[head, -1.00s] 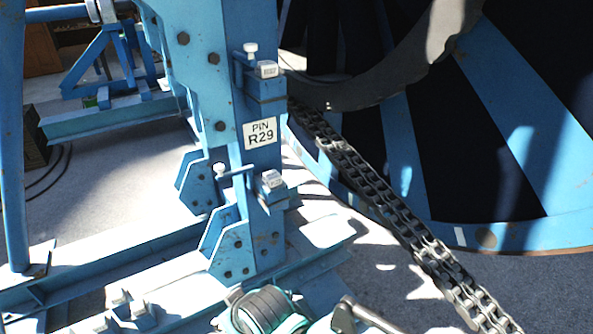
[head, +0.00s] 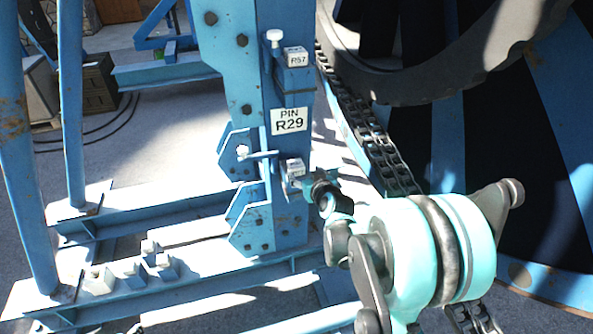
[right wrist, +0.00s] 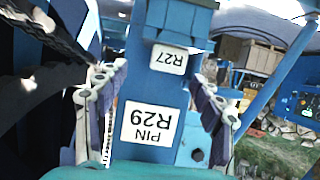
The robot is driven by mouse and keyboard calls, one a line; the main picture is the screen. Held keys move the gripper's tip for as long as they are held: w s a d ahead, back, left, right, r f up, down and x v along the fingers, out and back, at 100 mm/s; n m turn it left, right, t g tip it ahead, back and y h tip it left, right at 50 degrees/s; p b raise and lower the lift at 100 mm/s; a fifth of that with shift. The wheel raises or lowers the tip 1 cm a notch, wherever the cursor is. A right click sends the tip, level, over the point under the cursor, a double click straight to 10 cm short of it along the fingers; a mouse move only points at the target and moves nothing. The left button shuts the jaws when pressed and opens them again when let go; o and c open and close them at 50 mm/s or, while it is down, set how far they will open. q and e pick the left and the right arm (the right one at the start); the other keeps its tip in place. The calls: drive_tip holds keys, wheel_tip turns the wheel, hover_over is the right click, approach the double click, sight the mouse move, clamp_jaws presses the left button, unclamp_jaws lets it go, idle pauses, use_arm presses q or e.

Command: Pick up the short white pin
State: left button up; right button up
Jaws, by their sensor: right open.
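Two pins with white knobs show on the blue post: an upper one (head: 275,38) beside a white-faced block (head: 295,57), and a lower one (head: 243,150) left of a second white-faced block (head: 292,167). I cannot tell from their heads which is the short one. My right gripper (head: 318,184) is close to the lower block, its fingers small and partly hidden by its own arm. In the right wrist view the gripper (right wrist: 158,85) is open and empty, its fingers either side of the post, facing a PIN R29 sign (right wrist: 150,125). My left gripper is out of view.
The blue post carries the PIN R29 sign (head: 289,121). A heavy chain (head: 365,130) and the large reel (head: 480,140) stand right of it. Several small blocks (head: 130,268) sit on the blue base frame at lower left. Grey floor lies open at left.

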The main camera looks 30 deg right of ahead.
sight(297, 167)
drive_tip(key=x, duration=0.2)
drive_tip(key=b+x, duration=0.1)
drive_tip(key=x, duration=0.2)
drive_tip(key=a+x, duration=0.1)
drive_tip(key=x, duration=0.1)
drive_tip(key=shift+w+d+r+b, duration=0.1)
drive_tip(key=shift+w+r+b, duration=0.15)
drive_tip(key=shift+w, duration=0.2)
drive_tip(key=shift+s, duration=0.1)
drive_tip(key=shift+c, duration=1)
clamp_jaws()
